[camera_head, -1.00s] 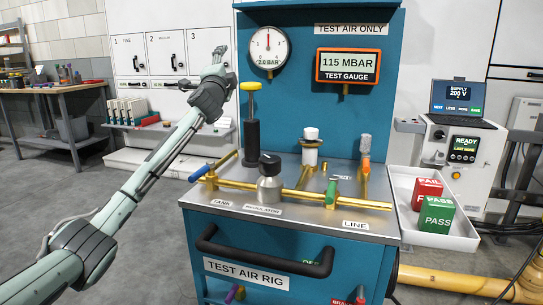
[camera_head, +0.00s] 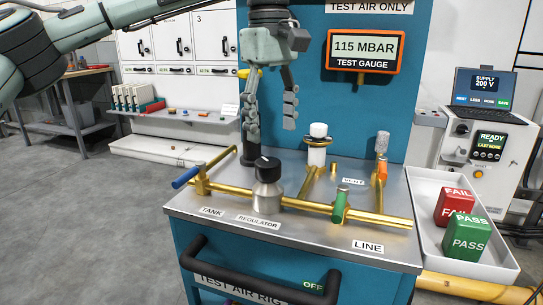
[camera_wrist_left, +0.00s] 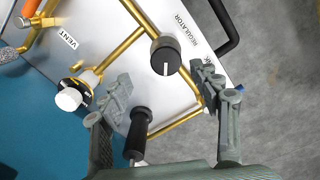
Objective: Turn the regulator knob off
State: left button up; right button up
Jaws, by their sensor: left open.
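The regulator (camera_head: 268,192) is a grey metal body with a black knob (camera_head: 267,164) on top, standing on the brass pipe behind the REGULATOR label. In the left wrist view the black knob (camera_wrist_left: 165,58) shows a white pointer line on its face. My left gripper (camera_head: 270,122) is open, pointing down above and slightly behind the knob. It is apart from the knob, with nothing between its fingers. In the wrist view the knob lies beyond the fingertips (camera_wrist_left: 165,85), roughly between them. My right gripper is not in view.
On the rig top are a blue tank lever (camera_head: 186,177), a green line lever (camera_head: 340,205), an orange vent handle (camera_head: 382,168) and a white-capped fitting (camera_head: 318,131). A black pump cylinder (camera_wrist_left: 138,130) stands close to my left fingers. A black handrail (camera_head: 240,270) crosses the front.

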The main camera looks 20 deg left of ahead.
aim_at(268, 161)
pick_arm(q)
jog(key=shift+s+a+f, duration=0.15)
jog(key=shift+a+f, duration=0.05)
jog(key=shift+a, duration=0.2)
notch_tip(268, 161, down, 7)
jog(key=shift+f+b, duration=0.15)
jog(key=shift+b, duration=0.15)
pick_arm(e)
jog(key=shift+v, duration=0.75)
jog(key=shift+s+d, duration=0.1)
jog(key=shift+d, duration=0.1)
pick_arm(q)
jog(key=c, duration=1.2)
